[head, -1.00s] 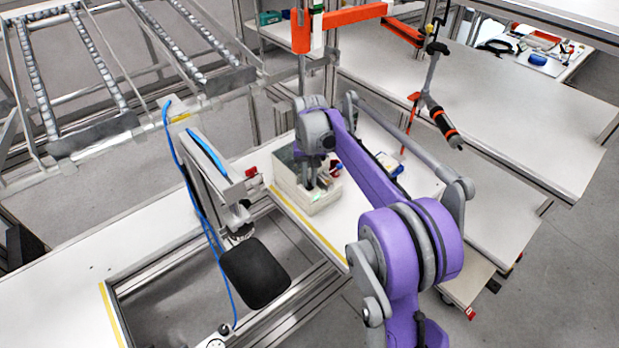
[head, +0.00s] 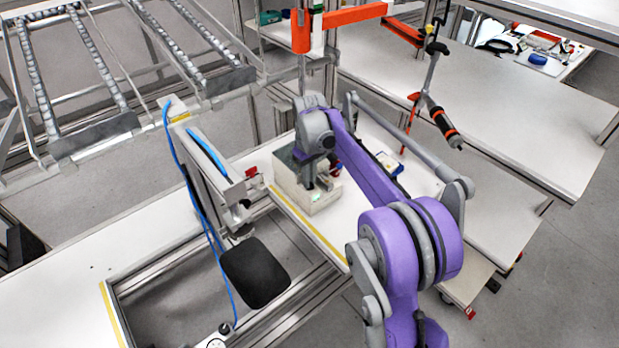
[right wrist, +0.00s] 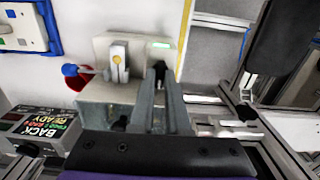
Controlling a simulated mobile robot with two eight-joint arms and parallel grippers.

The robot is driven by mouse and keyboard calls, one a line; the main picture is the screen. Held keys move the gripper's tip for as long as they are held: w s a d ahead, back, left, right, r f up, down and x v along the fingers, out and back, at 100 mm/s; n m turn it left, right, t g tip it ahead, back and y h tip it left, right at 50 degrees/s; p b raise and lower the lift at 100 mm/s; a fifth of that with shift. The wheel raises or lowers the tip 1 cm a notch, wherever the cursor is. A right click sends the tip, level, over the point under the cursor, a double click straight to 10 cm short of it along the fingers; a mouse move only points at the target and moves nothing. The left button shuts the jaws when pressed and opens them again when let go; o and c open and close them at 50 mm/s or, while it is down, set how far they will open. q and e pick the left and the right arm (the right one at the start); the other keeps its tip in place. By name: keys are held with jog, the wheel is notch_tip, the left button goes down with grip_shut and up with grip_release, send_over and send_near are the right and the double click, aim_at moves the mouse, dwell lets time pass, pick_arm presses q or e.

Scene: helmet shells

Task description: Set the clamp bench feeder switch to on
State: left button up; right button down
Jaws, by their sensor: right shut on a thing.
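The clamp bench feeder (head: 318,203) is a pale box on the bench in the head view, and it also shows in the right wrist view (right wrist: 104,92). A small green light (right wrist: 160,45) glows on its face. My right gripper (right wrist: 163,78) is down at the feeder, its fingers shut on a small part there that I take to be the feeder switch; the fingers mostly hide it. In the head view the right gripper (head: 318,178) is partly hidden by its own wrist. A silver bracket (right wrist: 119,62) stands beside the fingers. My left gripper is not in view.
A metal clamp frame (head: 207,165) with a blue cable and a black pad (head: 255,272) stand left of the feeder. A red and blue knob (right wrist: 72,76) and a lettered display box (right wrist: 45,128) lie beside the feeder.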

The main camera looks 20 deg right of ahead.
dwell(0.4)
jog(key=c, duration=0.9)
grip_release()
notch_tip(320, 180, up, 11)
jog(key=shift+p, duration=0.45)
jog(key=shift+f, duration=0.1)
